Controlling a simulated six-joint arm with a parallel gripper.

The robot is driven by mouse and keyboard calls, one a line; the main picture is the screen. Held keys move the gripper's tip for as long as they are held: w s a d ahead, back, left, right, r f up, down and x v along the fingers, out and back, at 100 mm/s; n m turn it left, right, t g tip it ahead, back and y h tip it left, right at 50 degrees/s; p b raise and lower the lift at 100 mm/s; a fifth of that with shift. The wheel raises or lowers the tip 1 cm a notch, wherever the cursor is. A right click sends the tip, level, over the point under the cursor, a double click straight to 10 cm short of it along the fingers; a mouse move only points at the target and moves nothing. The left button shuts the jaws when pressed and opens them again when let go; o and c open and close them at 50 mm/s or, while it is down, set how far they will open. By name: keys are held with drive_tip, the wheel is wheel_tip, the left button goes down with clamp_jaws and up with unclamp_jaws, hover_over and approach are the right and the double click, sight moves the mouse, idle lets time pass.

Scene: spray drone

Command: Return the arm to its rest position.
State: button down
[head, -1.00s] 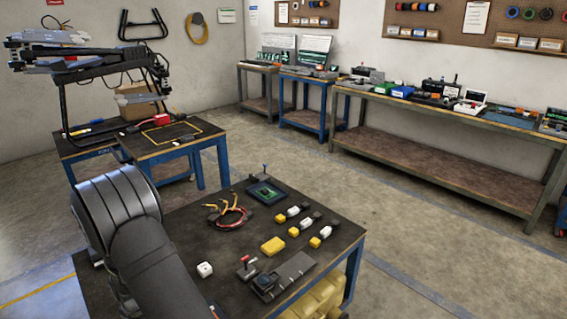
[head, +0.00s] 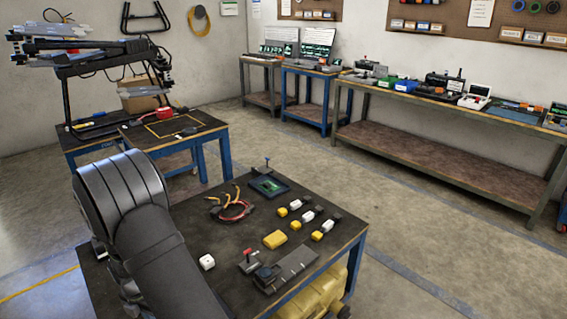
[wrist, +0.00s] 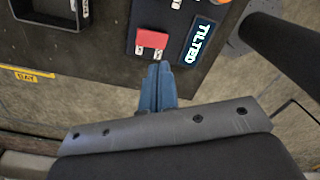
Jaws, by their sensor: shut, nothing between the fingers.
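My gripper (wrist: 159,70) shows in the wrist view as two blue fingers pressed together, shut and empty. Just beyond its tips is a red block (wrist: 152,39) with pale metal ends on a dark surface; I cannot tell how far apart they are in height. In the head view my dark arm link fills the lower left, and my gripper is not visible there.
A black open tray (wrist: 48,17) lies upper left. In the head view, the near table (head: 225,290) holds a yellow block (head: 275,239) and several connectors. A drone (head: 95,55) stands behind.

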drive_tip(key=w+a+r+m+g+h, duration=0.1)
drive_tip(key=w+a+r+m, duration=0.2)
drive_tip(key=r+m, duration=0.2)
drive_tip(key=shift+w+a+r, duration=0.15)
drive_tip(key=shift+a+r, duration=0.05)
drive_tip(key=shift+r, duration=0.9)
drive_tip(key=c, duration=2.2)
unclamp_jaws()
drive_tip(key=c, duration=1.8)
unclamp_jaws()
drive_tip(key=shift+r, duration=0.15)
drive_tip(key=o, duration=1.1)
drive_tip(key=r, duration=0.2)
drive_tip(key=w+d+r, duration=0.1)
drive_tip(key=r, duration=0.2)
drive_tip(key=w+d+r, duration=0.1)
drive_tip(key=r, duration=0.1)
drive_tip(key=shift+d+r, duration=0.15)
drive_tip(key=o, duration=0.7)
drive_tip(key=w+d+r+m+t+y, duration=0.1)
drive_tip(key=d+r, duration=0.3)
drive_tip(key=r, duration=0.5)
drive_tip(key=shift+d+r, duration=0.3)
wheel_tip(320, 180, down, 10)
drive_tip(key=shift+w+r, duration=0.1)
drive_tip(key=shift+r, duration=0.05)
wheel_tip(320, 180, up, 10)
